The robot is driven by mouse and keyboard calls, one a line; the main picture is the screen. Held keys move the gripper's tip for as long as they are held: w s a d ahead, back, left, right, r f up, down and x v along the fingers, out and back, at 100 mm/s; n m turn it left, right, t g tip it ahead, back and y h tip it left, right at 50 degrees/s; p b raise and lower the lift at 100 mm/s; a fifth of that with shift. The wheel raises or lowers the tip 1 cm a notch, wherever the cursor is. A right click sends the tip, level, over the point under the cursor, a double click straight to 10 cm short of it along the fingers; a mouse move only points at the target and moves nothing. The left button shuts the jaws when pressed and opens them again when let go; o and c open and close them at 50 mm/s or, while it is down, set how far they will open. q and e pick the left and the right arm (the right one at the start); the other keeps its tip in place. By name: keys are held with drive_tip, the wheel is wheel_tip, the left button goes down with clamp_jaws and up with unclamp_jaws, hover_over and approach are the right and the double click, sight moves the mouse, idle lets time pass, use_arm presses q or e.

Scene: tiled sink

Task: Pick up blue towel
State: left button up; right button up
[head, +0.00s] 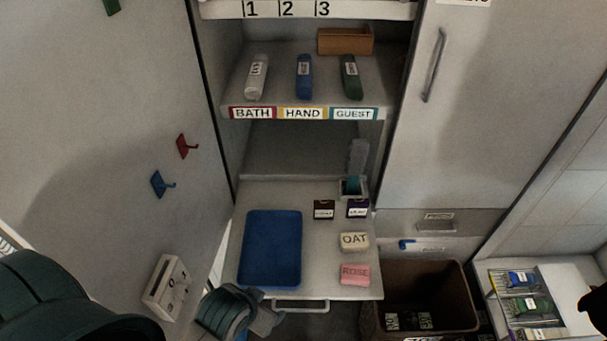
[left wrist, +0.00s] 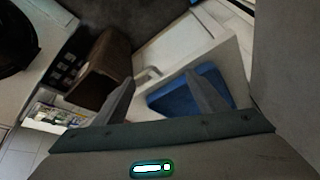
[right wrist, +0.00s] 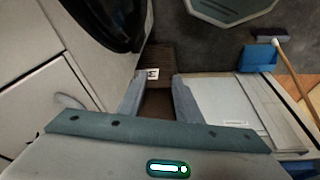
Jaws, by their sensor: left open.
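A rolled blue towel (head: 304,77) with a small label lies on the upper shelf, between a white roll (head: 257,77) and a dark green roll (head: 350,77). My left gripper (head: 268,318) is low in the head view, in front of the pull-out board and well below that shelf. Its fingers are apart and empty in the left wrist view (left wrist: 162,95). My right gripper (right wrist: 158,95) shows in the right wrist view with its fingers apart and nothing between them. The towel is not in either wrist view.
The shelf edge carries BATH, HAND and GUEST labels (head: 302,113). A wooden box (head: 345,41) stands behind the rolls. Below, the board holds a blue tray (head: 271,248) and soaps (head: 355,241). A brown bin (head: 420,282) and a rack (head: 525,300) stand right.

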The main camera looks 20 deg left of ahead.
use_arm(q)
drive_tip(key=w+a+r+n+t+y, duration=0.25)
drive_tip(key=w+r, duration=0.45)
drive_tip(key=w, duration=0.4)
drive_tip(key=w+a+r+n+t+y, duration=0.1)
drive_tip(key=w+a+r+t, duration=0.15)
drive_tip(key=w+r, duration=0.65)
use_arm(e)
drive_tip(key=s+f+g, duration=0.1)
drive_tip(key=s+f, duration=0.1)
drive_tip(key=f, duration=1)
drive_tip(key=s+f, duration=0.3)
drive_tip(key=f, duration=0.9)
use_arm(q)
drive_tip(key=w+a+r+n+t+y, duration=0.2)
drive_tip(key=w+r+t, duration=0.2)
drive_tip(key=w+r, duration=1.2)
drive_tip(key=shift+w+n+y, duration=0.35)
drive_tip(key=shift+w, duration=0.55)
use_arm(e)
drive_tip(key=s+d+f, duration=0.1)
drive_tip(key=s+f, duration=0.6)
drive_tip(key=s, duration=0.1)
drive_tip(key=s+d+f+g, duration=0.1)
drive_tip(key=s+d+f, duration=0.1)
drive_tip(key=s+f, duration=0.4)
drive_tip(key=shift+s+d+f, duration=0.25)
drive_tip(key=shift+s+f, duration=0.1)
drive_tip(key=shift+s, duration=0.7)
drive_tip(key=shift+w, duration=0.1)
